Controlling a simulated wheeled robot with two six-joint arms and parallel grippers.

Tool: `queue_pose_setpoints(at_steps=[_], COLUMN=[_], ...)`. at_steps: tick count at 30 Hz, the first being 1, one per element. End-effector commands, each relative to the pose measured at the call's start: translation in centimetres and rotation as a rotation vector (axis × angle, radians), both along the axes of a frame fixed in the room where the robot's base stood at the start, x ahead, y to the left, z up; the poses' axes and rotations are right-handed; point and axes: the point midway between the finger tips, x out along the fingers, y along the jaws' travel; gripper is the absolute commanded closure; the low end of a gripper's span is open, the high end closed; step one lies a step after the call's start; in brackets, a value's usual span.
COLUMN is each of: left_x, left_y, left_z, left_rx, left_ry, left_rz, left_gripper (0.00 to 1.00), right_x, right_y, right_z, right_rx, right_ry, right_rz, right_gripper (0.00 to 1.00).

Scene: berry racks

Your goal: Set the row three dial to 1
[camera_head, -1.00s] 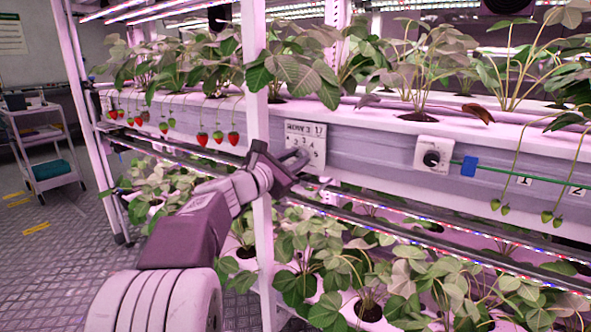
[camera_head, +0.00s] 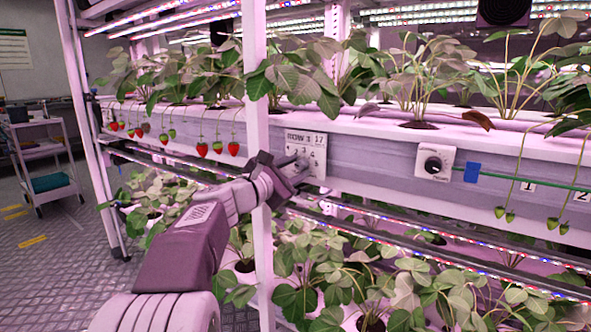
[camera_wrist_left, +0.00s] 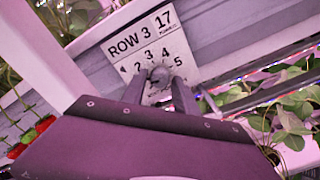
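The row three dial is a small grey knob (camera_wrist_left: 160,76) on a white plate (camera_wrist_left: 150,45) marked "ROW 3" and "17", with numbers 1 to 5 arced around it. In the head view the plate (camera_head: 316,142) is on the rack's grey side rail, just right of the white post. My left gripper (camera_wrist_left: 159,88) is at the plate, its two fingers apart, one on each side of the knob. I see a gap between fingers and knob; whether they touch is unclear. The knob's pointer setting is too small to read. My right gripper is not in view.
The white upright post (camera_head: 257,110) stands close beside my left wrist. A white box with a black knob (camera_head: 433,164) sits further right on the rail, with a blue clip (camera_head: 472,172) and green line. Strawberries (camera_head: 218,147) hang to the left; leafy plants are above and below.

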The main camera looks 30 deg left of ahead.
Motion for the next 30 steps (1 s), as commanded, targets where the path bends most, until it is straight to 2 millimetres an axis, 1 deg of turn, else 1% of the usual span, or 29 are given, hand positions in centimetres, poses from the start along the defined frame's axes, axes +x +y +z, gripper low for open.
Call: queue_pose_setpoints(at_steps=[8,11,14,18,22,25,30], left_x=[0.0,-0.4,-2.1,-5.4,-7.7,-8.7,-9.1], left_y=[0.0,0.1,0.3,0.6,0.7,0.7,0.7], left_z=[0.0,0.1,0.3,0.4,0.3,0.1,0.0], left_rx=[-0.001,0.0,0.0,0.0,0.0,-0.001,-0.001], left_ry=[-0.001,-0.001,-0.001,-0.002,-0.001,0.0,-0.001], left_rz=[-0.001,0.001,0.004,0.007,0.004,0.002,-0.001], left_gripper=[0.53,0.53,0.53,0.53,0.53,0.53,0.53], right_x=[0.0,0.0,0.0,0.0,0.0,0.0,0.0], right_y=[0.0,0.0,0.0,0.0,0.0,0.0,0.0], right_z=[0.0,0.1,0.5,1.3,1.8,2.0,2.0], right_rx=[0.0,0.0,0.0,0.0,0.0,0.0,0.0], right_ry=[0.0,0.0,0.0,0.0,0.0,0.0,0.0], right_rz=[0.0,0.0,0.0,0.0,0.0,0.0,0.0], right_gripper=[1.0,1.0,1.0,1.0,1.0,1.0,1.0])
